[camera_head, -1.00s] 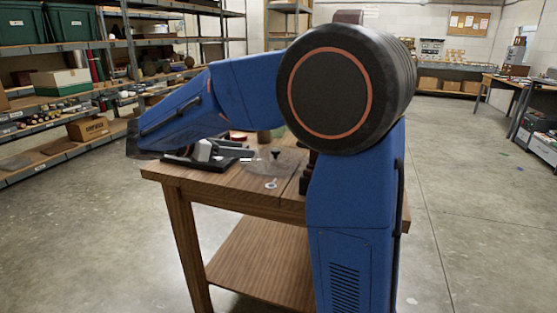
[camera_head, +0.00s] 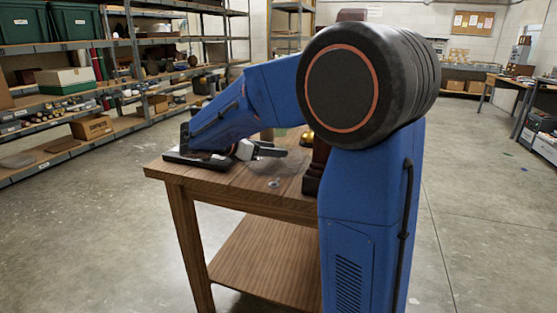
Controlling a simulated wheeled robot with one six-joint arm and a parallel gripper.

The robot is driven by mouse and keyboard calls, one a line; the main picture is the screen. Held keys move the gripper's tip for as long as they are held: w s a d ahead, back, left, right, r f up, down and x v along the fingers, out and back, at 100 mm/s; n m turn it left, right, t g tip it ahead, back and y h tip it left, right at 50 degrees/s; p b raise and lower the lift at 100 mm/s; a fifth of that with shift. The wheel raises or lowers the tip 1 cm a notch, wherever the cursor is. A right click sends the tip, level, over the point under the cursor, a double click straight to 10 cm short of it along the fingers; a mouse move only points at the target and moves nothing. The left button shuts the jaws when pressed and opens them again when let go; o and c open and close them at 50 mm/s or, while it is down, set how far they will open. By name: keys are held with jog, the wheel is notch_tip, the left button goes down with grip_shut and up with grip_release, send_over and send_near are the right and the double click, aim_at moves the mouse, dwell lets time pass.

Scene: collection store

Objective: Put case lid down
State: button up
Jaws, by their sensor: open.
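My gripper (camera_head: 270,151) is low over the wooden table (camera_head: 228,192), reaching in from the left of the table top. Its dark fingers point right and it is open. I cannot make out the case lid clearly; a faint clear patch may lie just below the fingers. No knob shows, and I cannot tell whether the fingers touch anything. A black flat base (camera_head: 195,162) lies at the table's left end, partly hidden by my wrist.
A small silver ring-like piece (camera_head: 273,184) lies near the table's front edge. A brass object (camera_head: 307,137) and a dark stand (camera_head: 312,184) are partly hidden by my arm. Loaded shelves (camera_head: 120,90) stand at the left.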

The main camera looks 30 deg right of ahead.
jog(key=shift+x, duration=1.35)
grip_shut()
jog(key=shift+r, duration=0.1)
notch_tip(320, 180, up, 28)
